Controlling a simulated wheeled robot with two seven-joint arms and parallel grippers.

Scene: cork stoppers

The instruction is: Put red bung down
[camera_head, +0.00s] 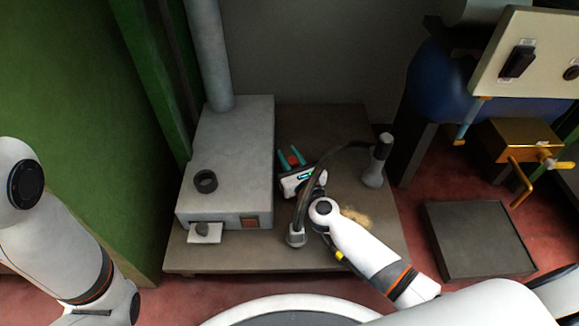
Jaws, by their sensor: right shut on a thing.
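My right gripper (290,156) is above the brown workbench (340,140), just right of the grey metal box, with its teal fingers pointing away from me. It is shut on the red bung (293,160), a small dark red piece between the fingers. The fingers hide part of the bung, and I cannot tell how far it is above the bench. My left arm comes in at the left edge, but its gripper is out of view.
A grey metal box (235,150) with an upright pipe bears a dark ring (205,181). A small tray (206,236) sticks out in front. A curved dark tube (345,148) arches over the bench. Tan crumbs (357,216) lie near my right arm. A brass cranked box (517,140) stands right.

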